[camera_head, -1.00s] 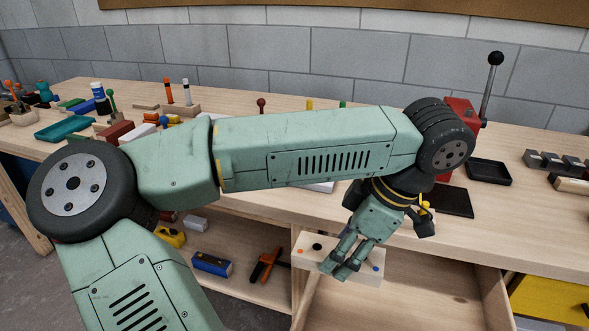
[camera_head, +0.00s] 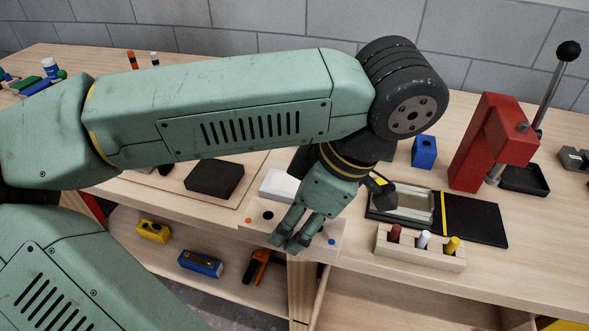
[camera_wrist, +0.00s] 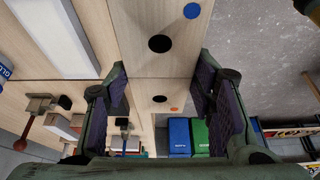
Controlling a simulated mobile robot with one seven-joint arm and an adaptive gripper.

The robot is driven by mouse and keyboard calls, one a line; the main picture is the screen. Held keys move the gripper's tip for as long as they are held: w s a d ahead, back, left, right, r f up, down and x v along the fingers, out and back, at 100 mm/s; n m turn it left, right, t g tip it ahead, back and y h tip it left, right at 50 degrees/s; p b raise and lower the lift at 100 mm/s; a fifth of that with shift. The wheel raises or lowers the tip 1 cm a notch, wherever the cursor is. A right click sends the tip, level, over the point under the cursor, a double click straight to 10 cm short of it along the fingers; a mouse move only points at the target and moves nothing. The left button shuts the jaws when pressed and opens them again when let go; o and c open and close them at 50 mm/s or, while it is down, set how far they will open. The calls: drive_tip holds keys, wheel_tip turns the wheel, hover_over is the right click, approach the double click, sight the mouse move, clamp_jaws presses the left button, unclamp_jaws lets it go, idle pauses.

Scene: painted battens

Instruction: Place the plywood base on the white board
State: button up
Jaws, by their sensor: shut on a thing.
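The plywood base (camera_head: 258,228) is a pale wooden strip with black, orange and blue dots. It is in my gripper (camera_head: 291,240), level or nearly so, at the bench's front edge above the open lower space. The wrist view shows the base (camera_wrist: 160,62) running between my gripper's two fingers (camera_wrist: 161,82), which are shut on it. My fingers hide its middle in the head view. A white flat piece (camera_head: 279,185), seemingly the white board, lies on the bench just behind my gripper, partly hidden by my arm. A white slab (camera_wrist: 55,35) shows at left in the wrist view.
A wooden block with coloured pegs (camera_head: 420,250), a black tray (camera_head: 475,219) and a red lever press (camera_head: 492,140) stand to the right. A black block (camera_head: 214,178) lies left, a blue block (camera_head: 424,151) behind. Below are a shelf and an open drawer.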

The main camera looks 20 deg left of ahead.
drive_tip(key=w+a, duration=0.1)
drive_tip(key=w, duration=0.3)
drive_tip(key=w+f, duration=0.1)
drive_tip(key=w, duration=0.4)
drive_tip(key=w+a, duration=0.1)
drive_tip(key=w, duration=0.4)
drive_tip(key=shift+w+a+f, duration=0.1)
drive_tip(key=shift+a+f, duration=0.1)
drive_tip(key=shift+a, duration=0.15)
drive_tip(key=shift+w+f+b, duration=0.2)
drive_tip(key=shift+f+b, duration=1.05)
drive_tip(key=shift+f, duration=0.5)
drive_tip(key=shift+f, duration=0.1)
drive_tip(key=shift+f, duration=0.15)
drive_tip(key=o, duration=1.2)
drive_tip(key=v, duration=1.2)
drive_tip(key=shift+r, duration=0.25)
